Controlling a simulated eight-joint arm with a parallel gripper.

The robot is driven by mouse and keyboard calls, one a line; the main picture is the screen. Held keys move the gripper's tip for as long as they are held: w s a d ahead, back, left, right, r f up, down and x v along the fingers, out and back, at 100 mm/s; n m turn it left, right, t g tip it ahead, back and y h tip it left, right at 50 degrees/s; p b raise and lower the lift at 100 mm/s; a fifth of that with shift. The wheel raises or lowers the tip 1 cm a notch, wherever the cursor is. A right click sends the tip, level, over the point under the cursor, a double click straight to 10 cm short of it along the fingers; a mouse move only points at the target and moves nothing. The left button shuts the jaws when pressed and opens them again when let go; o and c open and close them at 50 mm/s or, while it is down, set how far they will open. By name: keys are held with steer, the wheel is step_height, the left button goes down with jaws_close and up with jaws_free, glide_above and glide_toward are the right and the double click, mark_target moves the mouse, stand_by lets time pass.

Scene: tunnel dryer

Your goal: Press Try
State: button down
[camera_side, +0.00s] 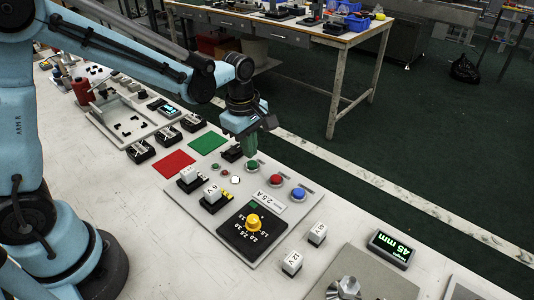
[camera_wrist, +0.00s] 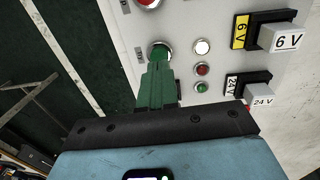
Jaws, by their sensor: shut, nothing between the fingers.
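A light grey control panel (camera_side: 228,233) lies on the table with green (camera_side: 252,166), red (camera_side: 276,180) and blue (camera_side: 298,193) push buttons in a row. My gripper (camera_side: 252,153) is shut and empty, pointing down just over the green button. In the wrist view its green fingers (camera_wrist: 159,68) reach the green button (camera_wrist: 160,50) and partly cover it. I cannot tell whether they touch. The red button (camera_wrist: 148,3) shows at the top edge there.
White (camera_side: 235,180), red and green lamps sit beside the buttons. A yellow knob (camera_side: 253,222) stands on a black dial, and voltage blocks sit in holders (camera_side: 215,200). Loose blocks (camera_side: 292,262) lie right of the panel. A display (camera_side: 391,249) reads 45 mm. Red (camera_side: 174,164) and green (camera_side: 207,142) mats lie left.

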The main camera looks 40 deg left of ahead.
mark_target(252, 163)
steer(key=shift+w+f, duration=0.1)
steer(key=shift+f, duration=1.15)
steer(key=shift+w+f, duration=0.1)
steer(key=shift+f, duration=0.8)
steer(key=shift+r, duration=0.15)
step_height(252, 163, up, 15)
steer(key=s, duration=0.1)
steer(key=shift+s, duration=0.15)
steer(key=shift+s+a, duration=0.1)
